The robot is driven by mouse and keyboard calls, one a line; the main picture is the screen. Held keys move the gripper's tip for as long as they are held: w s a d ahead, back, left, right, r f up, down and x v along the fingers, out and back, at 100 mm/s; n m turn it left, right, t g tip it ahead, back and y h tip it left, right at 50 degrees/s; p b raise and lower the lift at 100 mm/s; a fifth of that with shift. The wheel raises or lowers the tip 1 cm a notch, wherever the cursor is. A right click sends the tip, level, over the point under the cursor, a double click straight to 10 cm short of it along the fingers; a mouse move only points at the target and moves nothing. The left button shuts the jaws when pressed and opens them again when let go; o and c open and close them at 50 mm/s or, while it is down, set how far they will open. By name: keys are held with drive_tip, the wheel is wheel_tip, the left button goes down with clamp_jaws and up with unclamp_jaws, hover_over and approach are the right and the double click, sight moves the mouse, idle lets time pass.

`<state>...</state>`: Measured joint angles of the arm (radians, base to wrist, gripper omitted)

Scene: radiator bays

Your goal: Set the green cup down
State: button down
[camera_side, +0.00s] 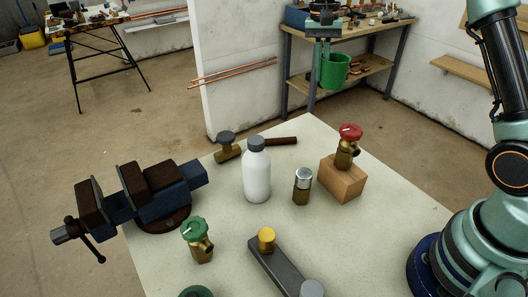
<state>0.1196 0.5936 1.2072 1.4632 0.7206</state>
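The green cup (338,71) hangs in the air at the upper middle right, beyond and above the far edge of the pale work table in the picture. It looks upright, with its open rim facing up. My gripper (321,68) points down from the top of the frame, and its fingers are at the cup's left side. It appears shut on the cup's wall; the fingers partly cover that side. Nothing touches the cup from below.
On the pale table (225,255) stand a white bottle (257,175), a red-knobbed valve (348,146) on a wooden block (343,180), a silver-capped brass fitting (302,187), a hammer (228,148), a green-knobbed valve (198,240) and a vise (150,195). A grey bar (278,268) lies in front.

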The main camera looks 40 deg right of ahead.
drive_tip(key=s+a+r+n, duration=0.1)
drive_tip(key=s+a+n, duration=0.15)
drive_tip(key=a, duration=0.65)
drive_tip(key=n+h, duration=0.1)
drive_tip(key=n, duration=0.5)
hover_over(297, 243)
wheel_tip(297, 243, down, 16)
drive_tip(key=shift+w+a+f, duration=0.1)
drive_tip(key=shift+f, duration=2.2)
drive_tip(key=c, duration=1.5)
unclamp_jaws()
drive_tip(key=shift+f, duration=0.15)
drive_tip(key=o, duration=0.4)
drive_tip(key=shift+o, duration=0.2)
